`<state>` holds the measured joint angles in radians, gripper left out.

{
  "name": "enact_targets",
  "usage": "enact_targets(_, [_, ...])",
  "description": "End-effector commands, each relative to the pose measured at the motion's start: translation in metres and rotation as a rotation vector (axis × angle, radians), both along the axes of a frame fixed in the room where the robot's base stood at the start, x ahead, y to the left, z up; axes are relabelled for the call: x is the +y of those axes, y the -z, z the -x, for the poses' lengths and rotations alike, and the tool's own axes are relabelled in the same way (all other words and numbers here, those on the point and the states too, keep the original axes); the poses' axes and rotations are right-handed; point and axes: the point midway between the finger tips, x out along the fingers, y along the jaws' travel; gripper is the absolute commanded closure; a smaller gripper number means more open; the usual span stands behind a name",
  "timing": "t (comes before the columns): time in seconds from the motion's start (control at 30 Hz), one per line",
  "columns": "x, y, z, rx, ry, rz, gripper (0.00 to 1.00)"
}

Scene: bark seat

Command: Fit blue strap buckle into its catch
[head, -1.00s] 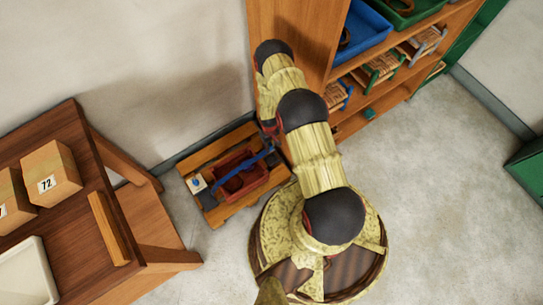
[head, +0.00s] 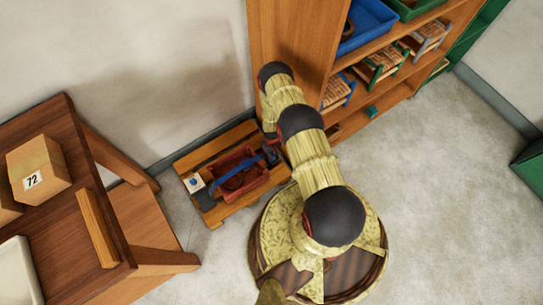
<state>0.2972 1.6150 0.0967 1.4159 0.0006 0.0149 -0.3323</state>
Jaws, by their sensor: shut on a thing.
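The blue strap (head: 231,175) runs slantwise over a red crate (head: 226,163) on a low wooden pallet. Its right end reaches my gripper (head: 270,153), which is small and dark here, beside my arm at the crate's upper right edge. The gripper is shut on the strap's buckle end; the buckle itself is too small and covered to make out. The strap's other end lies at the crate's lower left side. I cannot make out the catch.
The wooden pallet (head: 214,217) stands on the floor against the wall. A small white block with a blue spot (head: 193,183) sits on its left end. A wooden shelf (head: 345,127) with trays and stools stands right. A brown table (head: 60,225) with boxes stands left.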

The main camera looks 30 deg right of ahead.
Motion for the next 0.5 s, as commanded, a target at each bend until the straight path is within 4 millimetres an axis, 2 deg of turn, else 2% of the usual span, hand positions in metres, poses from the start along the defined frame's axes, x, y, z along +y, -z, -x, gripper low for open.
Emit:
enact_targets(0.47, [-0.0004,0.0054,-0.0012,-0.002,0.0,0.001,1.0])
enact_targets(0.5, [-0.0004,0.0057,-0.0012,-0.002,0.0,0.001,0.8])
